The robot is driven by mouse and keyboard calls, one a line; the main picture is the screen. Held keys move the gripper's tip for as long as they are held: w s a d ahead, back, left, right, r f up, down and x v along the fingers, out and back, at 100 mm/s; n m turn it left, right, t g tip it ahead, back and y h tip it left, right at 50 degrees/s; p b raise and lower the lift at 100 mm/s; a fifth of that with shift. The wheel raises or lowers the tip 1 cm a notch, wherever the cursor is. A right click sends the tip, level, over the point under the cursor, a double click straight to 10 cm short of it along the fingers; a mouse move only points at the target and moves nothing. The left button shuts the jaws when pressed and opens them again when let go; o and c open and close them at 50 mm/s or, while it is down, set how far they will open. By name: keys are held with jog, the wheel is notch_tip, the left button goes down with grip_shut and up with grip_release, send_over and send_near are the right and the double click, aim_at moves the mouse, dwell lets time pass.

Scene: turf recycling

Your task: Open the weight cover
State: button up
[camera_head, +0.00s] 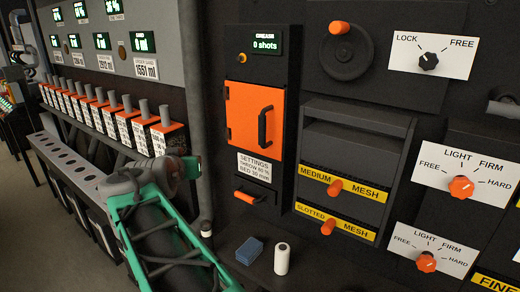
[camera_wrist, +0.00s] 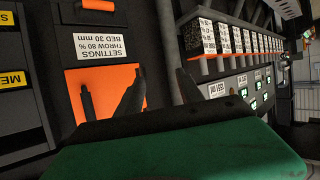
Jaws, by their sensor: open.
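No label reading "weight" is legible, so I cannot tell for sure which cover is meant. An orange door (camera_head: 247,113) with a black upright handle (camera_head: 264,125) is shut under a green display reading "GREASE 0 shots". The door also shows upside down in the wrist view (camera_wrist: 107,80). A dark slanted housing (camera_head: 357,118) stands to its right, above the yellow mesh labels. My gripper (camera_wrist: 160,85) is open and empty, its two dark fingers apart. In the wrist view one finger overlaps the door's edge; contact cannot be told. In the head view the gripper is left of the door.
Orange-topped units (camera_head: 166,133) line the left. A small drawer with an orange handle (camera_head: 246,197) is below the door. A blue block (camera_head: 250,251) and a white cylinder (camera_head: 282,259) stand on the ledge.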

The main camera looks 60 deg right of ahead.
aim_at(261, 125)
jog(key=s+d+r+m+g+h+b, duration=0.1)
jog(key=s+d+m+g+h, duration=0.1)
jog(key=s+d, duration=0.2)
jog(key=s+d+r+m+g+h, duration=0.2)
jog(key=s+d, duration=0.2)
jog(key=d, duration=0.1)
jog(key=s+d+r+m+g+h+b, duration=0.1)
jog(key=s+d+r+h, duration=0.1)
jog(key=s+d, duration=0.2)
jog(key=shift+s+d+r+m+g+b, duration=0.25)
jog(key=shift+d+m+g+b, duration=0.1)
jog(key=shift+d+m+g, duration=0.1)
jog(key=d+p, duration=0.1)
jog(key=d, duration=0.5)
jog(key=shift+w+r+p, duration=0.1)
jog(key=shift+w+p, duration=0.1)
jog(key=shift+p, duration=0.2)
jog(key=shift+d, duration=0.45)
jog(key=shift+w, duration=0.1)
jog(key=shift+c, duration=0.5)
jog(key=shift+t, duration=0.25)
grip_shut()
